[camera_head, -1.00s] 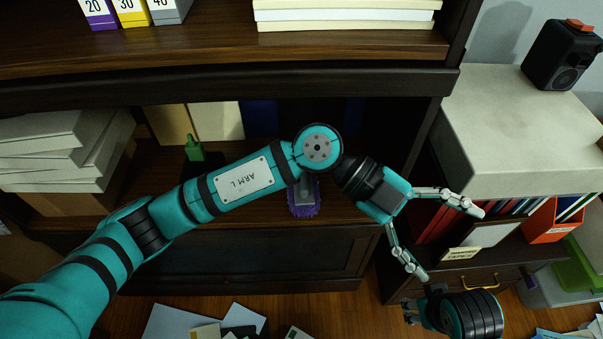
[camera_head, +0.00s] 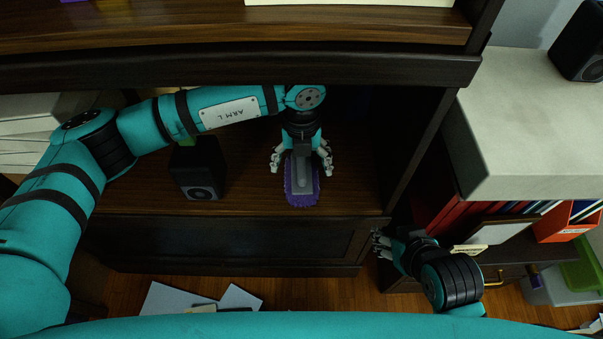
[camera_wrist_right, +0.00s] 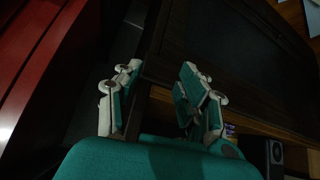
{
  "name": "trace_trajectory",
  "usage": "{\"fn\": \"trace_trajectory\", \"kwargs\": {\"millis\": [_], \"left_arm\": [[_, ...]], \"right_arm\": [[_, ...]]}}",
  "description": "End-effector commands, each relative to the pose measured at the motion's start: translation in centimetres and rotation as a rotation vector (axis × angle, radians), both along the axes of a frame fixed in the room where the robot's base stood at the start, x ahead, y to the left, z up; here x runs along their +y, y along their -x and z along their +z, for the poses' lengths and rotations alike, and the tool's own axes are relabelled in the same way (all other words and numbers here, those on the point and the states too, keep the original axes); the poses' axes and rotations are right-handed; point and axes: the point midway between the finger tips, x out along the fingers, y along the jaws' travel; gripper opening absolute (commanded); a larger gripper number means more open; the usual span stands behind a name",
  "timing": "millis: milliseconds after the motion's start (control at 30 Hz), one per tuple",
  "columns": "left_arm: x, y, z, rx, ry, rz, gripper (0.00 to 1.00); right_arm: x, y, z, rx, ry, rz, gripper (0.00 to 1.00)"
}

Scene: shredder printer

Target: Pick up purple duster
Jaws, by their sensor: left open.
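The purple duster (camera_head: 302,197) lies on the dark wooden shelf with its grey handle pointing back toward my left gripper. My left gripper (camera_head: 301,165) is open, with one finger on each side of the grey handle part. I see no closed grasp, and the fingertips look spread apart from the duster. My right gripper (camera_head: 378,243) hangs in front of the cabinet's lower right corner. It shows open and empty in the right wrist view (camera_wrist_right: 157,95). The far end of the duster's handle is partly hidden under my left gripper.
A black speaker (camera_head: 198,170) stands on the shelf left of the duster. The upper shelf board (camera_head: 240,70) hangs over my left arm. A pale-topped cabinet (camera_head: 530,120) and red binders (camera_head: 440,215) are at the right. Papers (camera_head: 180,297) lie on the floor.

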Motion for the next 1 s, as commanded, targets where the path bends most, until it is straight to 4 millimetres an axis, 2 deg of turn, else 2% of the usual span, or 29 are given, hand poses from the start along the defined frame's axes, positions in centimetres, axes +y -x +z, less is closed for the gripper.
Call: {"fn": "trace_trajectory", "kwargs": {"millis": [100,200,500,900,967,1000], "left_arm": [[0.0,0.0,-1.8,0.002,0.001,0.0,0.89],[0.0,0.0,-2.6,0.001,0.001,0.0,0.89],[0.0,0.0,-2.8,0.001,0.002,0.0,0.88],[0.0,0.0,-2.8,0.001,0.002,0.0,0.36],[0.0,0.0,-2.8,0.001,0.002,0.0,0.28],[-0.1,0.0,-2.8,0.0,0.003,0.0,0.28]], "right_arm": [[0.6,-1.6,0.7,-0.089,-0.019,0.007,0.4],[0.9,-2.4,1.4,-0.139,-0.03,0.011,0.4],[1.0,-2.8,1.7,-0.16,-0.034,0.011,0.4],[1.0,-2.8,1.7,-0.159,-0.034,0.011,0.4],[1.0,-2.8,1.7,-0.159,-0.034,0.011,0.4],[0.9,-2.8,1.7,-0.159,-0.034,0.011,0.4]]}}
